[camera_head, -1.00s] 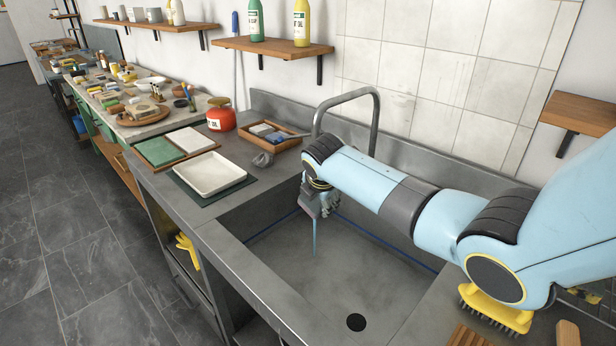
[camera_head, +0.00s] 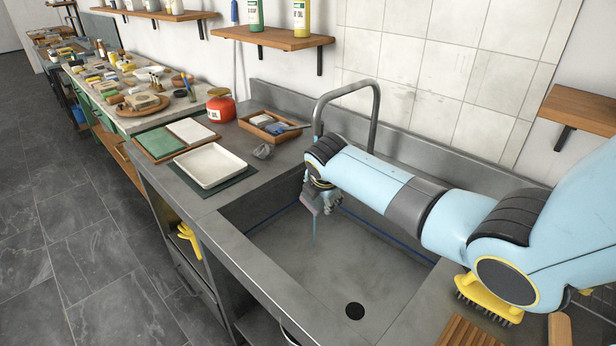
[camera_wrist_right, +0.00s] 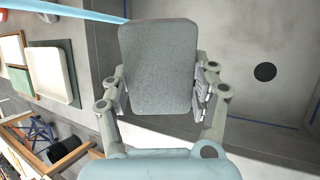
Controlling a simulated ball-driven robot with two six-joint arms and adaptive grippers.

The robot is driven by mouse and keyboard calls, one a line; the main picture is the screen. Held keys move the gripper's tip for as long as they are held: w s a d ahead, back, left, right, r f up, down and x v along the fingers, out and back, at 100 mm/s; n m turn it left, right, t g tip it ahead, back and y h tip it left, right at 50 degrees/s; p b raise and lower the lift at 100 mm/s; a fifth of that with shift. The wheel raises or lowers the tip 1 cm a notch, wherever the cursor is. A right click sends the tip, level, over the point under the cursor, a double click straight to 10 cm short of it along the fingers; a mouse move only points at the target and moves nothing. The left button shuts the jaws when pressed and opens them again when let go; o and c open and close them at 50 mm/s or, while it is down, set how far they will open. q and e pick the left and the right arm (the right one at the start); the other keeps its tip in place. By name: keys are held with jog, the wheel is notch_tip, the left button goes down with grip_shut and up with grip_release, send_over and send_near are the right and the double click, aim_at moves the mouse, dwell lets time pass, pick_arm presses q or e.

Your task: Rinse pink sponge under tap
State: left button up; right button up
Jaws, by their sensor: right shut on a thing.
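My right gripper (camera_head: 318,200) hangs over the sink basin (camera_head: 375,265), below and in front of the curved metal tap (camera_head: 347,92). In the right wrist view, its fingers (camera_wrist_right: 160,95) are shut on the sides of a rounded grey pad (camera_wrist_right: 158,62), held at the place of the sponge. A thin light-blue stream of water (camera_head: 314,228) drops below the gripper in the head view. A blue band of water (camera_wrist_right: 70,11) also shows behind the pad in the wrist view. My left gripper is not in view.
The black drain (camera_head: 355,311) lies in the basin floor. A white tray (camera_head: 210,165), a wooden box (camera_head: 270,125) and a red can (camera_head: 221,108) stand on the counter to the left. A yellow brush (camera_head: 488,300) lies on the right.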

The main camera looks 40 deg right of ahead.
jog(key=shift+r, duration=0.1)
dwell(0.5)
jog(key=s+a+r, duration=0.2)
jog(key=s+r, duration=0.2)
jog(key=shift+s, duration=0.25)
jog(key=shift+f, duration=0.1)
dwell(0.4)
